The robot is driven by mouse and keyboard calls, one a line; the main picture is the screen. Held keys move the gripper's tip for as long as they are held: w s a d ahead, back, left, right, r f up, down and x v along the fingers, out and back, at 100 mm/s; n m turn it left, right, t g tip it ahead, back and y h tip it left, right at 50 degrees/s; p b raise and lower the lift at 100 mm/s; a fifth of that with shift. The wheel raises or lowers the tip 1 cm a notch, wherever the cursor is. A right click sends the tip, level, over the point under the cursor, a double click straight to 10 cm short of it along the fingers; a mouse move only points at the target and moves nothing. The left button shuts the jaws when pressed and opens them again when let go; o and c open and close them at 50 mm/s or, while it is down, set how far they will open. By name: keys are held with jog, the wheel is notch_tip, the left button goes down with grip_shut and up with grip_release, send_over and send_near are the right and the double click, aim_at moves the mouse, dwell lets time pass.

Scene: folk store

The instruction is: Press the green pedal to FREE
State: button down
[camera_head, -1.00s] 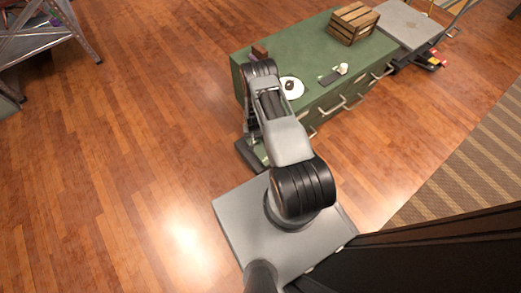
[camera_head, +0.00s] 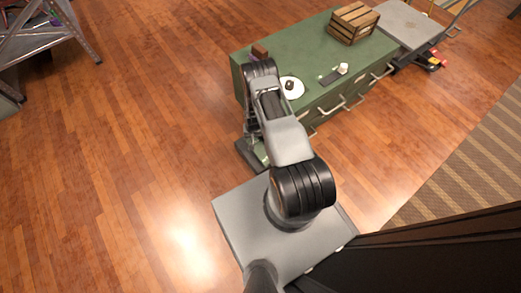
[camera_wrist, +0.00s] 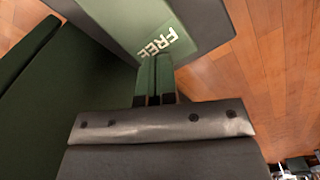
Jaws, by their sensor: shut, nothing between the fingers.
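The green pedal (camera_wrist: 178,22) shows in the wrist view at the top, a green panel in a dark grey frame with the word FREE in pale letters. My gripper (camera_wrist: 155,62) is shut and empty, its two green fingers side by side. The fingertips overlap the pedal's near edge beside the lettering; I cannot tell whether they touch it. In the head view my arm hides the fingertips and most of the pedal unit (camera_head: 247,156), which sits low at the near end of the green cabinet.
The green cabinet (camera_head: 300,45) bears a white plate (camera_head: 298,92), a wooden crate (camera_head: 341,32) and small items. A grey-topped cart (camera_head: 405,22) stands beyond it. A metal rack (camera_head: 35,42) is at the upper left. The wooden floor on the left is clear; a striped rug (camera_head: 460,175) lies right.

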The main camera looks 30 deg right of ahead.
jog(key=shift+f, duration=0.2)
jog(key=shift+f+b, duration=1.6)
jog(key=shift+b, duration=0.05)
jog(key=shift+r, duration=0.15)
notch_tip(320, 180, up, 9)
jog(key=p, duration=0.6)
jog(key=shift+p, duration=0.3)
